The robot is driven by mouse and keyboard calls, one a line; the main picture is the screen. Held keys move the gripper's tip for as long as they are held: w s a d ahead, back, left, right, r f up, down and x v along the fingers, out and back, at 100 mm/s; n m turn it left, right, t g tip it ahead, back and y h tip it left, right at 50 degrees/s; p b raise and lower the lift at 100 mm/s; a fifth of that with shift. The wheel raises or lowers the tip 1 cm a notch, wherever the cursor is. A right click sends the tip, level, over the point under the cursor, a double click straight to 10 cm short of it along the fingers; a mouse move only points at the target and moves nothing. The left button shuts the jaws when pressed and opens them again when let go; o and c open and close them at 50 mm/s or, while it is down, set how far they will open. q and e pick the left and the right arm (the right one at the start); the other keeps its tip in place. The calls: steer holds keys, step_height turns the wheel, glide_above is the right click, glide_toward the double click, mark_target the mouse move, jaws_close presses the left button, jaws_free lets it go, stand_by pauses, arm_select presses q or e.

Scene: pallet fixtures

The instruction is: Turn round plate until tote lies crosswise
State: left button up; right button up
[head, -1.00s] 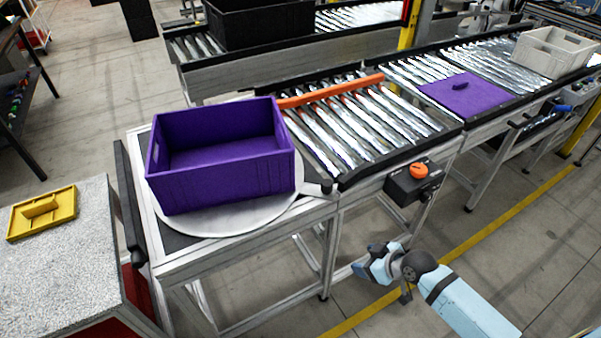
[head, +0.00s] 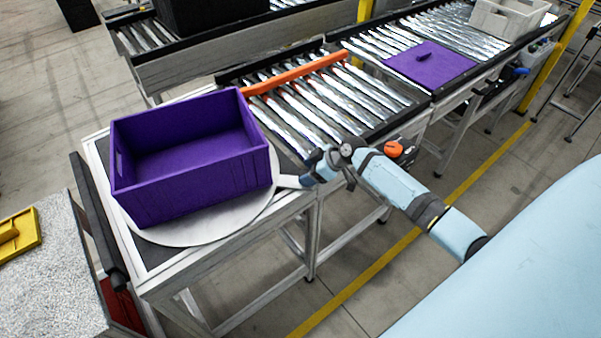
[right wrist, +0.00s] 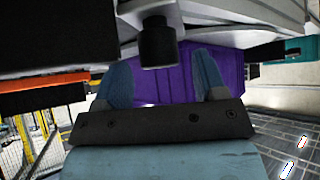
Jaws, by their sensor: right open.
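The purple tote (head: 190,190) sits upright and empty on the pale round plate (head: 205,230), its long side running roughly along the conveyor's length. The plate's pale handle arm (head: 287,181) sticks out to the right, towards the conveyor. My right gripper (head: 306,178) is open at the outer end of this arm and hides its dark knob in the head view. In the right wrist view, the black knob (right wrist: 157,45) shows between the two blue fingers of the gripper (right wrist: 160,72), with no clear contact. The tote (right wrist: 170,86) is behind them. My left gripper is out of view.
A roller conveyor (head: 315,100) with an orange bar (head: 297,73) adjoins the plate's table. A purple lid (head: 430,64) and a grey crate (head: 507,18) lie farther along. An orange button (head: 393,149) is right of my gripper. A speckled table (head: 45,270) holds a yellow part (head: 20,235).

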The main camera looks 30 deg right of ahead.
steer(key=shift+x, duration=1.8)
jaws_close()
steer(key=shift+s+a+f, duration=0.1)
steer(key=shift+s, duration=0.05)
